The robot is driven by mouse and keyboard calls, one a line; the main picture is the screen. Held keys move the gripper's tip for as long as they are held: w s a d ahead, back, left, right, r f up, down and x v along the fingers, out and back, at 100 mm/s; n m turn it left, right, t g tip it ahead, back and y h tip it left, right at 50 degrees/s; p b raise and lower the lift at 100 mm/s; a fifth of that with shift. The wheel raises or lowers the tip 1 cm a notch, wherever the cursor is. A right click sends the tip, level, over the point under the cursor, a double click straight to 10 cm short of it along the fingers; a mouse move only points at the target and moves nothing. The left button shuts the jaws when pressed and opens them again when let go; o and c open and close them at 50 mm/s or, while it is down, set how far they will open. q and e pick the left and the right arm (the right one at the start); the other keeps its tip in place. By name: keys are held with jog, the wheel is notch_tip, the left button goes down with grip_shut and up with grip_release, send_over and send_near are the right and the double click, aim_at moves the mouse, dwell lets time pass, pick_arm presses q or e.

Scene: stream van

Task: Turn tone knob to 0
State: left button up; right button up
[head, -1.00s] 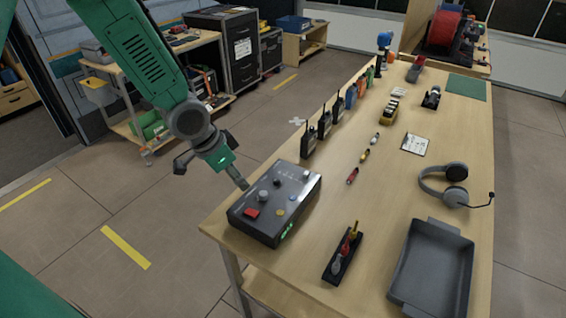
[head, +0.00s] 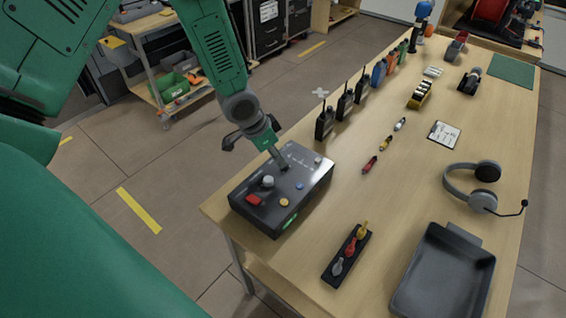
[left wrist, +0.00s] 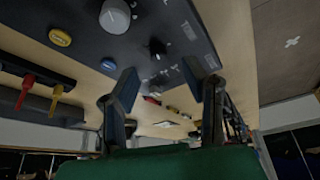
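The dark control box (head: 250,215) stands at the near left corner of the table; its sloping top has a large grey knob (head: 268,181), a red switch (head: 254,199), a yellow button (head: 284,202) and a blue button (head: 300,186). My left gripper (head: 282,163) is over the box's far side. In the left wrist view, the gripper (left wrist: 165,85) has its two fingers apart. A small black knob (left wrist: 157,48) shows just beyond them, between their tips; the large grey knob (left wrist: 116,16) is left of it. I cannot read which is the tone knob or its setting. My right gripper is out of view.
Several handheld radios (head: 325,122) stand behind the box along the table's left edge. A rack of coloured-handled tools (head: 347,256), a grey tray (head: 443,275) and a headset (head: 472,190) lie to the right. Small coloured connectors (head: 370,164) lie mid-table.

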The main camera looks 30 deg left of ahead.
aim_at(279, 169)
pick_arm(q)
jog(key=x, duration=0.3)
jog(key=shift+a+f, duration=0.1)
jog(key=shift+a, duration=0.15)
jog(key=shift+w+d+f, duration=0.1)
jog(key=shift+w+f, duration=0.05)
jog(key=shift+f, duration=0.2)
jog(key=shift+d+f, duration=0.25)
jog(key=shift+w+d, duration=0.1)
jog(key=shift+d, duration=0.1)
jog(key=c, duration=0.7)
jog(key=shift+a, duration=0.1)
grip_shut()
jog(key=shift+a, duration=0.15)
